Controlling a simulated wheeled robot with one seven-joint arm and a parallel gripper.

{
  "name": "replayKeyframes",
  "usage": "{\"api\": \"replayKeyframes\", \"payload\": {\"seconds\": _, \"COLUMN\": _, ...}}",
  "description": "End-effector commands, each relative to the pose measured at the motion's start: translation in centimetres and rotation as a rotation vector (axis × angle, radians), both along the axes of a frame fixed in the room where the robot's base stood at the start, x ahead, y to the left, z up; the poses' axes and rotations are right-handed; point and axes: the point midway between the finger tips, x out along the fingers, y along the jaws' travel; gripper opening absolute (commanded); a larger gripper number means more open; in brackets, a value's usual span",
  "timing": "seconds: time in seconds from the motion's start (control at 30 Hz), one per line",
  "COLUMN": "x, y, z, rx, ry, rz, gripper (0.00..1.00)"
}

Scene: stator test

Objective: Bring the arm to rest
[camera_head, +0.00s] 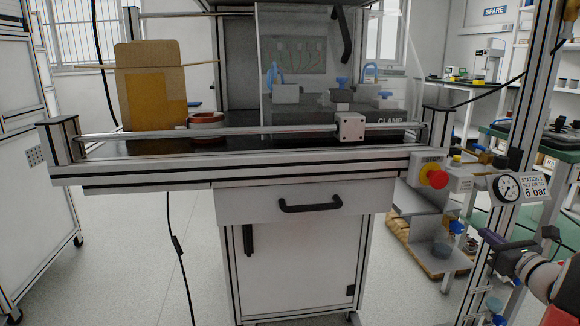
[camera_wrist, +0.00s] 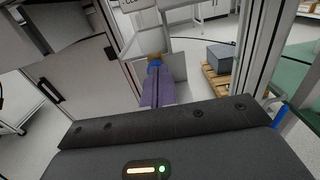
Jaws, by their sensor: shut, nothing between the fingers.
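My gripper (camera_wrist: 157,80) shows in the wrist view as two purple fingers side by side, shut with nothing between them. A small blue and orange patch lies right at their tips, and I cannot tell whether it belongs to something behind. In the head view my arm comes in at the lower right edge. My gripper (camera_head: 490,236) there points left, in front of the right-hand frame post, apart from the workbench (camera_head: 130,172).
The bench carries an open cardboard box (camera_head: 152,95), a reddish-brown round part (camera_head: 206,121) and a clamp fixture (camera_head: 385,116) behind a clear panel. A red emergency stop (camera_head: 437,178) and a pressure gauge (camera_head: 507,187) stand close to my arm.

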Motion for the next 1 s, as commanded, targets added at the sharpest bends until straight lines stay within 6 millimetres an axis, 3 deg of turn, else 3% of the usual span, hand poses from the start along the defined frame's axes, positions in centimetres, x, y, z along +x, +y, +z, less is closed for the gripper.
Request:
{"api": "replayKeyframes", "payload": {"seconds": 0.23, "x": 0.1, "y": 0.4, "z": 0.2, "rx": -0.008, "ry": 0.003, "rz": 0.009, "gripper": 0.0}}
{"api": "replayKeyframes", "payload": {"seconds": 0.33, "x": 0.6, "y": 2.8, "z": 0.9, "rx": -0.063, "ry": 0.026, "rz": 0.063, "gripper": 0.0}}
{"api": "replayKeyframes", "payload": {"seconds": 0.47, "x": 0.9, "y": 10.2, "z": 2.5, "rx": -0.248, "ry": 0.093, "rz": 0.233, "gripper": 0.0}}
{"api": "replayKeyframes", "payload": {"seconds": 0.57, "x": -0.1, "y": 17.8, "z": 3.4, "rx": -0.472, "ry": 0.151, "rz": 0.423, "gripper": 0.0}}
{"api": "replayKeyframes", "payload": {"seconds": 0.67, "x": -2.8, "y": 25.2, "z": 3.9, "rx": -0.741, "ry": 0.19, "rz": 0.633, "gripper": 0.0}}
{"api": "replayKeyframes", "payload": {"seconds": 0.7, "x": -4.4, "y": 27.9, "z": 3.9, "rx": -0.863, "ry": 0.199, "rz": 0.723, "gripper": 0.0}}
{"api": "replayKeyframes", "payload": {"seconds": 0.8, "x": -9.3, "y": 33.5, "z": 3.7, "rx": -1.205, "ry": 0.195, "rz": 0.956, "gripper": 0.0}}
{"api": "replayKeyframes", "payload": {"seconds": 0.9, "x": -14.4, "y": 36.7, "z": 3.5, "rx": -1.566, "ry": 0.155, "rz": 1.168, "gripper": 0.0}}
{"api": "replayKeyframes", "payload": {"seconds": 1.0, "x": -19.0, "y": 37.8, "z": 3.3, "rx": -1.92, "ry": 0.087, "rz": 1.344, "gripper": 0.0}}
